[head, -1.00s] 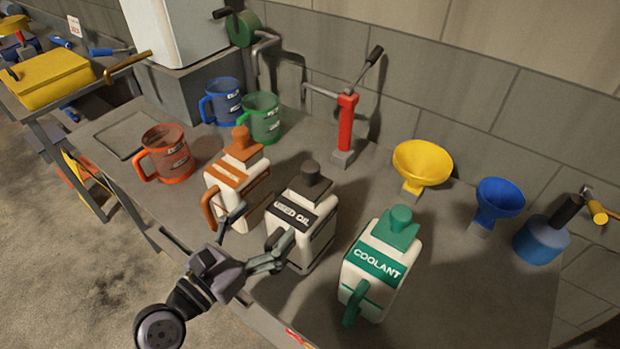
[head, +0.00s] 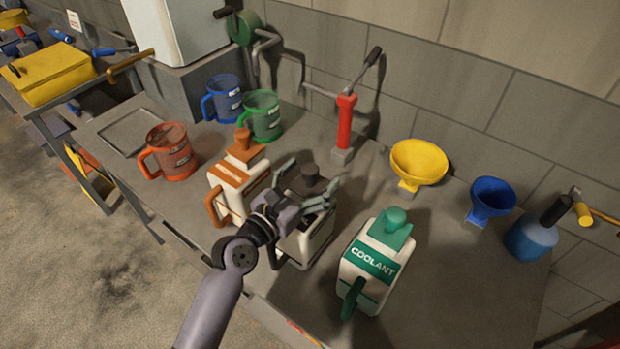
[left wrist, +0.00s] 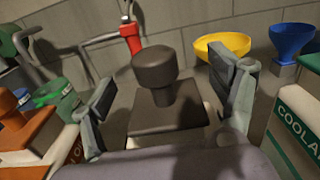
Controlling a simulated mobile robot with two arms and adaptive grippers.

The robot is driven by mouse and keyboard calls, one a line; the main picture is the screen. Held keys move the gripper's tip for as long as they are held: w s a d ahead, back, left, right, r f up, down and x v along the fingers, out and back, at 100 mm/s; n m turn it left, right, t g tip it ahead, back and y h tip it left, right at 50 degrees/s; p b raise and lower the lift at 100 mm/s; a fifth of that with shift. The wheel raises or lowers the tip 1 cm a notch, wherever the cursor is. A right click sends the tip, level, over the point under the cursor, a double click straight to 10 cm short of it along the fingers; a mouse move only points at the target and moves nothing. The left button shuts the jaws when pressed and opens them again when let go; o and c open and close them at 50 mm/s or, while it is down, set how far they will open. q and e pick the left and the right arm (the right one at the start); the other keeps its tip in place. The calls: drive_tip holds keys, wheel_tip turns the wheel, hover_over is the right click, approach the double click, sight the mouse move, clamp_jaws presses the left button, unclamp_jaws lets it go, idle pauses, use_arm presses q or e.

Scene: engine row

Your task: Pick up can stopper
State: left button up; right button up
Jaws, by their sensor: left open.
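Three cans with stoppers stand in a row on the grey bench. The middle used oil can (head: 309,243) has a dark grey stopper (head: 310,177), which also shows large in the left wrist view (left wrist: 156,72). My left gripper (head: 309,191) is open over this can; its fingers are spread to either side of the stopper, apart from it in the wrist view. The gripper hides much of the can's front. The orange can (head: 229,190) with an orange stopper (head: 243,140) stands to the left. The coolant can (head: 369,270) with a green stopper (head: 396,217) stands to the right. My right gripper is not seen.
Red (head: 171,152), blue (head: 226,98) and green (head: 263,116) mugs stand at the left and back. A red hand pump (head: 345,122), a yellow funnel (head: 418,160), a blue funnel (head: 490,198) and a blue oiler (head: 530,237) line the wall side.

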use_arm(q)
drive_tip(key=shift+w+d, duration=0.15)
drive_tip(key=shift+c, duration=0.7)
drive_tip(key=c, duration=1.5)
